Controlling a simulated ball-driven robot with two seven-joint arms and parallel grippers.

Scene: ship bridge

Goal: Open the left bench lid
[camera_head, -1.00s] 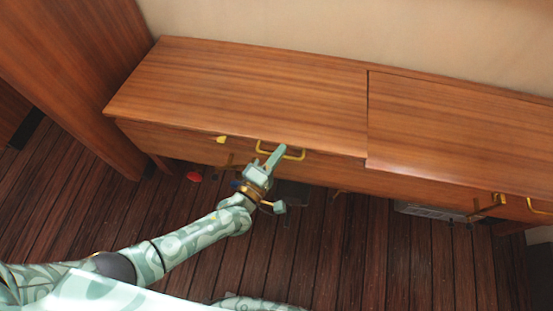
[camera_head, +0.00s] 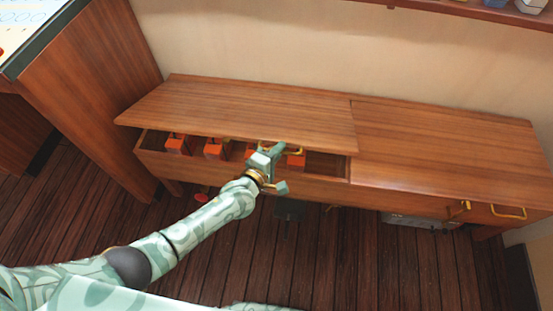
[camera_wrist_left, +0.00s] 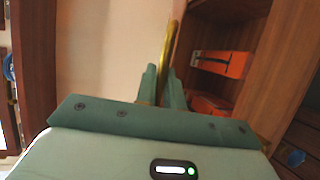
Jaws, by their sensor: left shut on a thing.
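The left bench lid (camera_head: 240,110) is a wooden panel, raised at its front edge and partly open. The bench's left compartment (camera_head: 325,165) shows beneath it, with several orange-red boxes (camera_head: 215,150) inside. My left gripper (camera_head: 276,150) is at the lid's front edge, shut on the brass handle (camera_head: 293,149). In the left wrist view the brass handle (camera_wrist_left: 168,55) stands between the two green fingers (camera_wrist_left: 163,85). Orange boxes (camera_wrist_left: 222,63) also show to the right there. My right gripper is not in view.
The right bench lid (camera_head: 450,150) is closed, with a brass handle (camera_head: 508,212) on its front. A wooden cabinet (camera_head: 90,90) stands close at the left. A shelf (camera_head: 480,10) hangs on the wall at top right. Open plank floor (camera_head: 330,260) lies in front.

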